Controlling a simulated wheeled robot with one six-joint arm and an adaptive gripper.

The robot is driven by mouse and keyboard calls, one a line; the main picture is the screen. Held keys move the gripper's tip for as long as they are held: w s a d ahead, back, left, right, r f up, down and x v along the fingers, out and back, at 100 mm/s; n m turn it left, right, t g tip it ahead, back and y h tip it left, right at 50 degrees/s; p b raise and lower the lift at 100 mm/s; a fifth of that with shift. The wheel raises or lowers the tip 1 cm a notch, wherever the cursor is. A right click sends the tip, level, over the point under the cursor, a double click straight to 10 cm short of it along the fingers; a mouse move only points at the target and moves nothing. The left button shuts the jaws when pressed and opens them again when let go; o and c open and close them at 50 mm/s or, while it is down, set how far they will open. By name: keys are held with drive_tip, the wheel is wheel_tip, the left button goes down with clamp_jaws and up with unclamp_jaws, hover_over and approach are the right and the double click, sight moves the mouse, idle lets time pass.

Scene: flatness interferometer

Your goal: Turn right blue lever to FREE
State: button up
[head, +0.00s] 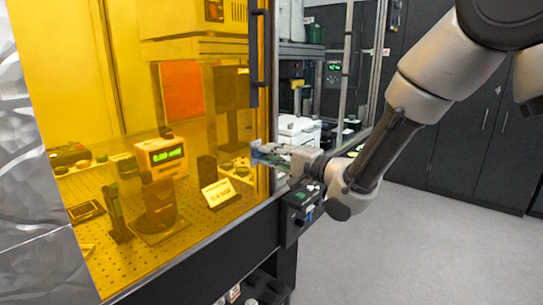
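My gripper (268,152) reaches in from the right, at the right edge of the amber panel. A small blue piece (257,151) shows at its fingertips. It may be the right blue lever, but it is too small and too covered to be sure. I cannot tell whether the fingers are closed on it or only beside it. No FREE marking is readable, and the lever's angle cannot be made out.
Behind the amber panel (110,40) is a perforated bench (190,225) with a lit display box (162,157). A dark vertical handle (254,60) stands above my gripper. A black control box (300,205) sits just below. Grey floor (430,250) is clear at the right.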

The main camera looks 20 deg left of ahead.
idle(0.3)
drive_tip(key=v, duration=0.7)
drive_tip(key=shift+s+d, duration=0.15)
drive_tip(key=shift+d, duration=0.1)
